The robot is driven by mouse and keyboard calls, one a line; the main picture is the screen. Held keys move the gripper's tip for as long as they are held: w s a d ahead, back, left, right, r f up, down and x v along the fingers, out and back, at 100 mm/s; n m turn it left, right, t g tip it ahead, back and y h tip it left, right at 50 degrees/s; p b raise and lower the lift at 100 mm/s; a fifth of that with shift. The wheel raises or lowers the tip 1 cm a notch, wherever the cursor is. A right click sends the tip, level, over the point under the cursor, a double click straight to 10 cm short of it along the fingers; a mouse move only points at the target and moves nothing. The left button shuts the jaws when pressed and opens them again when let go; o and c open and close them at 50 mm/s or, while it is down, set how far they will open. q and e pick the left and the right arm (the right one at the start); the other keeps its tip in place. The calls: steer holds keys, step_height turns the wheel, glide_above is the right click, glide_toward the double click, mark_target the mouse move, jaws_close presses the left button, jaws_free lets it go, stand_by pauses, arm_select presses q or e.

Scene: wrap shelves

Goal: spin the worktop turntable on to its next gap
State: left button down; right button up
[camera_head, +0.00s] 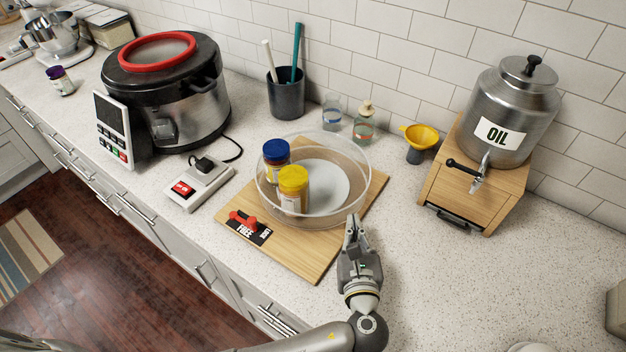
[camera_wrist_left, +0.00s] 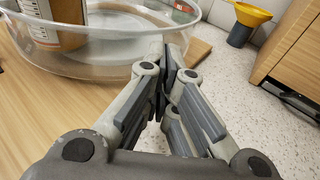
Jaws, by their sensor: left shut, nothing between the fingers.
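The turntable (camera_head: 359,196) is a clear-walled round tray with a pale disc in its middle, on a wooden board (camera_head: 290,250). A blue-lidded jar (camera_head: 276,153) and a yellow-lidded jar (camera_head: 293,190) stand in its left part. A red lever (camera_head: 243,219) sits by a "FREE" label on the board's front left corner. My left gripper (camera_head: 352,222) is shut and empty at the tray's front right rim. In the left wrist view its fingertips (camera_wrist_left: 166,62) are close to the clear wall (camera_wrist_left: 110,66); I cannot tell if they touch. My right gripper is not in view.
An oil dispenser (camera_head: 510,110) on a wooden stand is at the right. A yellow funnel (camera_head: 420,138), a small bottle (camera_head: 364,125), a glass and a utensil cup (camera_head: 286,97) stand behind. A switch box (camera_head: 198,184) and a large cooker (camera_head: 170,90) are left. The front right counter is mostly clear.

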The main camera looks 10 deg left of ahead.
mark_target(327, 221)
arm_select(q)
steer(key=shift+w+a, duration=0.7)
steer(key=shift+p, duration=0.3)
steer(key=shift+s+a+r+p, duration=0.1)
steer(key=shift+s+a+p, duration=0.55)
steer(key=shift+a+p, duration=0.05)
steer(key=shift+s+a, duration=0.15)
steer(key=shift+s+a+p, duration=0.35)
steer(key=shift+a+p, duration=0.3)
steer(key=shift+a, duration=0.45)
steer(key=shift+s, duration=0.1)
